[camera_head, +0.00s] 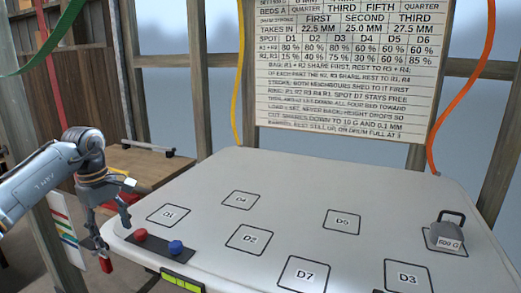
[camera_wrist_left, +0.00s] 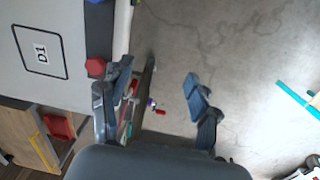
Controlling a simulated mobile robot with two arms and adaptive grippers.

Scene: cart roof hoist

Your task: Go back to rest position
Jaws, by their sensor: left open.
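My left gripper (camera_head: 115,232) hangs at the left edge of the white table (camera_head: 290,190), beside the button panel. Its fingers are spread apart and nothing is between them. In the left wrist view the open left gripper (camera_wrist_left: 158,78) shows above the grey floor, with one finger near the table edge and the red button (camera_wrist_left: 95,66). My right gripper is not in view.
The table bears a red button (camera_head: 141,234), a blue button (camera_head: 176,247), several marked squares and a 500 G weight (camera_head: 447,236) at the right. A chart (camera_head: 345,70) hangs behind. A wooden cabinet (camera_head: 148,164) stands at the left. Mid-table is clear.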

